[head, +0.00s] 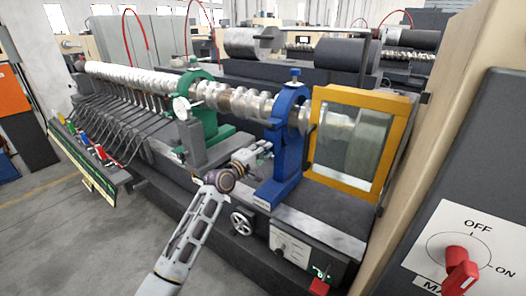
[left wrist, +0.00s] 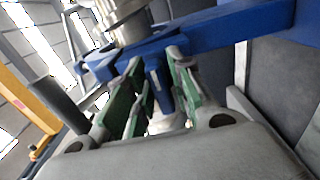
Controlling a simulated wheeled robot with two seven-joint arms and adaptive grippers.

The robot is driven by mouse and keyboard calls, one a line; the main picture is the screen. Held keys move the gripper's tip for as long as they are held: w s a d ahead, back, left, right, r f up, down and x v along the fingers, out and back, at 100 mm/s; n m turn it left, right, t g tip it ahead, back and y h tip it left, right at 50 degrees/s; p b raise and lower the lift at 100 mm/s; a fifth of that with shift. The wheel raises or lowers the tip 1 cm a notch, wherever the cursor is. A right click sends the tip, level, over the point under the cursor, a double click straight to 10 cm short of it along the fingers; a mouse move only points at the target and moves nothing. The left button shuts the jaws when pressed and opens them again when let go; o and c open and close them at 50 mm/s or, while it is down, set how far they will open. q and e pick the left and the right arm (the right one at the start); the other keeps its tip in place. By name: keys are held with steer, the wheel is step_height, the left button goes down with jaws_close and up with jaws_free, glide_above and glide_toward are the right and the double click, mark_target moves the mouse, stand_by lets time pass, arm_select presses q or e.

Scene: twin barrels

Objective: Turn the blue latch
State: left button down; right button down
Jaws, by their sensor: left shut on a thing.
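The blue stand (head: 283,145) rises around the crankshaft (head: 230,100), beside a yellow-framed guard. My left gripper (head: 262,152) is at the left side of this stand, with its arm coming up from the bottom. In the left wrist view, my left gripper (left wrist: 157,90) has green-padded fingers on both sides of a small upright blue latch (left wrist: 154,76), and it is shut on it. A blue arm of the stand (left wrist: 225,30) runs above and behind the latch. In the head view the latch is hidden by the gripper. My right gripper is not in view.
A green stand (head: 200,120) holds the shaft to the left. The yellow guard frame (head: 357,187) stands close on the right. A red OFF/ON switch (head: 459,268) is at the lower right. A handwheel (head: 242,223) sits below the gripper. Open floor lies at the left.

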arm_select(q)
steer(key=shift+f, duration=0.1)
steer(key=c, duration=1.4)
jaws_free()
steer(key=shift+c, duration=0.2)
steer(key=v, duration=1.2)
